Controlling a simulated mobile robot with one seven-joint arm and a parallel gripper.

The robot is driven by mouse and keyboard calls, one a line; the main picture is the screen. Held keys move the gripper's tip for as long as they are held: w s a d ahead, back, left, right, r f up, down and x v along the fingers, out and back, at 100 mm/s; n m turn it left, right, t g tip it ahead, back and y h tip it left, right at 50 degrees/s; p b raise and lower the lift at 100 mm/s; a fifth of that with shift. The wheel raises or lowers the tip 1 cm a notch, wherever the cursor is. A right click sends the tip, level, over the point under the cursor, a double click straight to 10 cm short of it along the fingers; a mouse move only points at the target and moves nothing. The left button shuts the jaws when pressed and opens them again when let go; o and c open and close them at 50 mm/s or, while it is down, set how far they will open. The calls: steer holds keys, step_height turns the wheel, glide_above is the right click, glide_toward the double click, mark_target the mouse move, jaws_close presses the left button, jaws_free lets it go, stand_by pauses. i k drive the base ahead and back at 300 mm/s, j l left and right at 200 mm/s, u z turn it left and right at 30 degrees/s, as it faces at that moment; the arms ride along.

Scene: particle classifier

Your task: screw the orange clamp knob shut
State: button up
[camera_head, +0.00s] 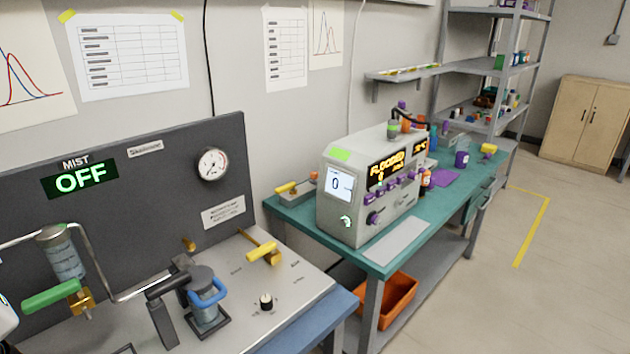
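I cannot pick out a clamp knob for certain. A small orange-brown knob (189,245) sits at the back of the grey bench top, against the dark panel. An orange-brass fitting (83,303) is below the glass cylinder at the left, beside a green handle (50,297). Small orange parts (408,124) show at the top of the grey analyser, too small to read. My gripper is not in view; a white rounded piece at the lower left edge may be part of my arm.
A grey pot with a blue handle (208,292) and a black lever stands on the bench. A yellow-handled valve (264,253) is behind it. The analyser (350,215) reads FLOODED, and the mist display (80,179) reads OFF. An orange bin (398,300) sits low; right floor is clear.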

mark_target(314, 175)
steer(key=l+u, duration=0.15)
steer(key=u, duration=0.25)
steer(key=l+u, duration=0.1)
steer(key=u, duration=0.3)
steer(key=l+u, duration=0.3)
steer(key=l, duration=0.2)
steer(key=k+l+u, duration=0.1)
steer(key=l+u, duration=0.15)
steer(key=l, duration=0.2)
steer(key=l+u, duration=0.1)
steer(key=l, duration=0.25)
steer(key=k+l, duration=0.15)
steer(key=l, duration=0.2)
steer(key=k+l+u, duration=0.15)
steer(key=l, duration=0.7)
steer(key=i+l, duration=0.15)
steer(key=l, duration=0.3)
steer(key=i+l, duration=0.15)
steer(key=i, duration=0.35)
steer(key=i+l, duration=0.2)
steer(key=i, duration=0.35)
